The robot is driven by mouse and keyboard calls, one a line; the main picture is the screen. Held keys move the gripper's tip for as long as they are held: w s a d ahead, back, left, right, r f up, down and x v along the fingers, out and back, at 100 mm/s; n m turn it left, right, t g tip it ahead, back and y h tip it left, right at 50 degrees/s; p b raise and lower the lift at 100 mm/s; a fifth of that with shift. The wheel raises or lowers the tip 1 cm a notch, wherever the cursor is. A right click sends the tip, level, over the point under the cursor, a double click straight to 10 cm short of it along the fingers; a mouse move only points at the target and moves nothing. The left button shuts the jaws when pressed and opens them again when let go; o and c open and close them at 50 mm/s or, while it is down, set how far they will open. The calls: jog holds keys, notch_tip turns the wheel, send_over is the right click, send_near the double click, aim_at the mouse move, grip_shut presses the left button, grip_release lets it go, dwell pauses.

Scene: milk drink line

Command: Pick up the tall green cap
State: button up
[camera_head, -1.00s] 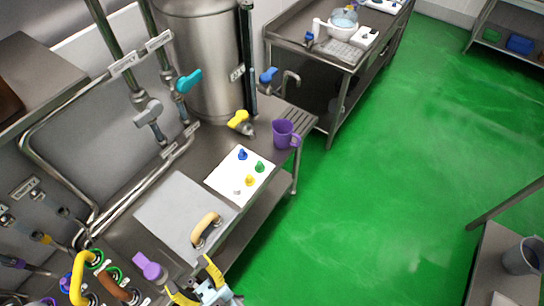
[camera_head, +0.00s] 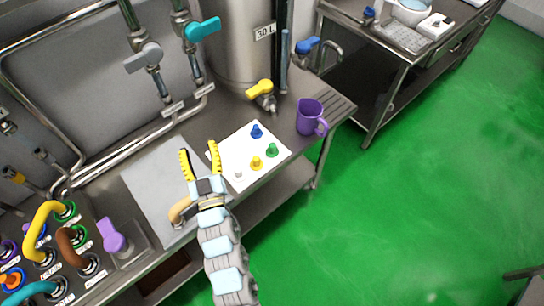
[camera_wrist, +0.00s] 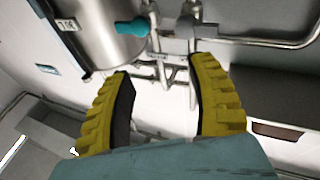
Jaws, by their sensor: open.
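The green cap (camera_head: 272,150) stands upright on a white mat (camera_head: 228,150) on the steel counter, at the mat's right side. A blue cap (camera_head: 257,131), a yellow cap (camera_head: 256,163) and a small white cap (camera_head: 238,174) share the mat. My gripper (camera_head: 198,150) is open and empty, left of the mat in the head view, its yellow fingers pointing toward the back wall. In the wrist view my gripper (camera_wrist: 160,100) is also open, with nothing between the fingers. The caps are out of the wrist view.
A purple jug (camera_head: 309,115) stands right of the mat. A steel tank (camera_head: 240,50) with a yellow-handled tap (camera_head: 260,88) rises behind. A grey board (camera_head: 150,180) lies left of the mat. Several hoses and fittings crowd the lower left; a purple handle (camera_head: 113,236) stands there.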

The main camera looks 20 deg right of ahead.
jog(key=d+f+m+g+h+b, duration=0.4)
jog(key=d+f+g+h+b, duration=0.15)
jog(key=d+f, duration=0.35)
jog(key=m+g+b, duration=0.3)
jog(key=g+b, duration=0.1)
send_near(271, 148)
jog(key=shift+h, duration=0.35)
jog(key=shift+b+x, duration=0.8)
jog(key=shift+x, duration=4.7)
jog(key=shift+a, duration=0.1)
grip_shut()
